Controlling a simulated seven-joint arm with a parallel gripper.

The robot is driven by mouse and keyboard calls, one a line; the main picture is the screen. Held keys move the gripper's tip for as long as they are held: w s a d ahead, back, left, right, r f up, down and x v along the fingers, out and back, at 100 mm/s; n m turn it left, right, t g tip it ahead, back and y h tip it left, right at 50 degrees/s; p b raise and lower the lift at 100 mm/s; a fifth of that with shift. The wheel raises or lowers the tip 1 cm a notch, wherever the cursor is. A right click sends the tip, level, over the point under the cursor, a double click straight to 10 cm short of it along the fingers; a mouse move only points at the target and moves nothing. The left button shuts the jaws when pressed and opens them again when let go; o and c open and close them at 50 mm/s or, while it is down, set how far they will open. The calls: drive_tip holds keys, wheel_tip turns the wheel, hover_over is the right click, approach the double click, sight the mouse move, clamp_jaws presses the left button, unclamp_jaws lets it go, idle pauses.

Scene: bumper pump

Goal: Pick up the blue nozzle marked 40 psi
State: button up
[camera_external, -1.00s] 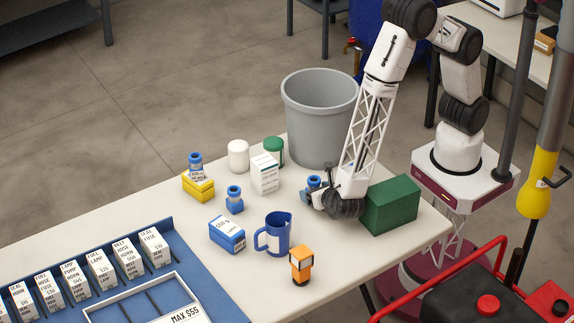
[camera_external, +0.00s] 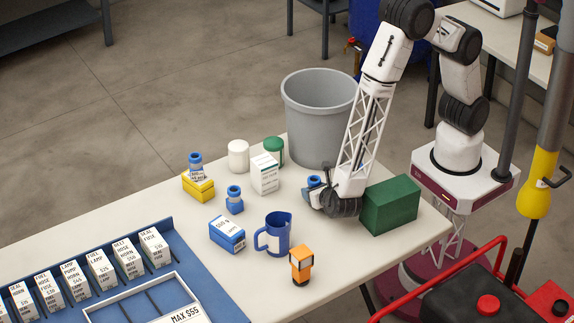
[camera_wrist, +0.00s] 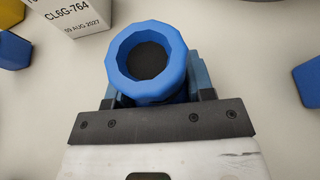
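A blue nozzle (camera_external: 314,181) with a round open top is at my gripper (camera_external: 319,192), beside the green box. In the wrist view the nozzle's blue ring (camera_wrist: 150,32) faces the camera. My gripper's fingers (camera_wrist: 158,92) are spread, one on each side of the nozzle, which sits a little left of their middle; its lower body is hidden. No marking on it can be read. A second blue nozzle (camera_external: 235,201) stands on the table to the left. A third blue nozzle (camera_external: 195,160), with a white label, stands on a yellow box (camera_external: 199,189). Their pressure marks are too small to read.
The green box (camera_external: 390,204) stands close to the right of my gripper. A grey bin (camera_external: 318,117) is behind it. A white carton (camera_external: 264,174), jars, a blue mug (camera_external: 278,234) and an orange-black item (camera_external: 301,265) are nearby. The blue tray area (camera_external: 215,293) is front left.

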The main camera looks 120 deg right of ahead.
sight(314, 178)
drive_tip(key=c, duration=0.4)
drive_tip(key=shift+r, duration=0.1)
drive_tip(key=shift+r, duration=4.9)
